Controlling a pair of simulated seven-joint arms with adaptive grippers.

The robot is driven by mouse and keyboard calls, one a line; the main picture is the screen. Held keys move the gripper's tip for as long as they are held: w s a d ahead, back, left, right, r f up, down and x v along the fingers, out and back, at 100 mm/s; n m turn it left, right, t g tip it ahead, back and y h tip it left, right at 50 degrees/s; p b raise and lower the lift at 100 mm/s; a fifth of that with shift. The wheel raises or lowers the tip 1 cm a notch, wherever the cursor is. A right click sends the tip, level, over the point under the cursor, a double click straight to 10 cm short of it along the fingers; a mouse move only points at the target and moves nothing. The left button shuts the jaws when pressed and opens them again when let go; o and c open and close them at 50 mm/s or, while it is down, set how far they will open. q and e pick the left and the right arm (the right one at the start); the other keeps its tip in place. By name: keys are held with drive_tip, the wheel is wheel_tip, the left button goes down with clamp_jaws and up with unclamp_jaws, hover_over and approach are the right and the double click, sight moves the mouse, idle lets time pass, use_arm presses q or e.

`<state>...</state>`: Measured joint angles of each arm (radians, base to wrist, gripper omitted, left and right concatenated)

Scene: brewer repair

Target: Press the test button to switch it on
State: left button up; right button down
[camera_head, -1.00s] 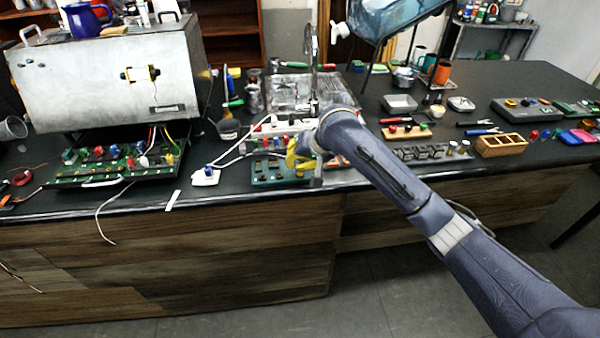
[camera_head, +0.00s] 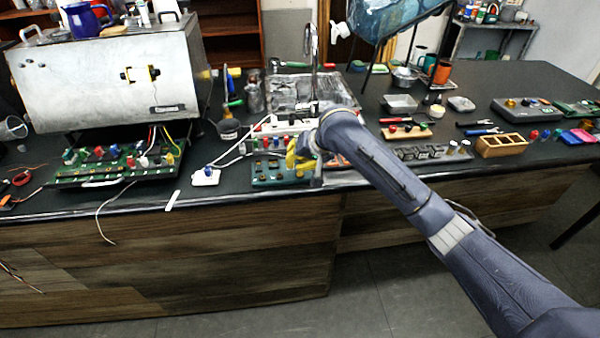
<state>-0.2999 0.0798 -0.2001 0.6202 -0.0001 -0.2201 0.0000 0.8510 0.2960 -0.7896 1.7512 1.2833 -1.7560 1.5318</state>
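My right arm comes in from the lower right. Its gripper (camera_head: 293,160), with yellow fingers, is over the right part of a green board (camera_head: 268,181) near the bench's front edge. The arm partly hides the gripper, and I cannot tell whether its fingers are open or shut or whether they touch the board. A small white box with a blue button (camera_head: 207,171) lies left of that board with a white cable. I cannot tell for sure which button is the test button. My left gripper is not in view.
The metal brewer (camera_head: 105,80) stands at the left above an open green circuit board (camera_head: 115,163) with coloured parts. A white power strip (camera_head: 283,126) lies behind my gripper. A wooden tray (camera_head: 501,146) and a grey control box (camera_head: 527,109) are to the right.

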sight(296, 172)
drive_tip(key=shift+f, duration=0.25)
idle(0.4)
drive_tip(key=shift+f, duration=0.2)
drive_tip(key=shift+r, duration=0.15)
idle(0.3)
drive_tip(key=shift+r, duration=0.3)
drive_tip(key=shift+r, duration=3)
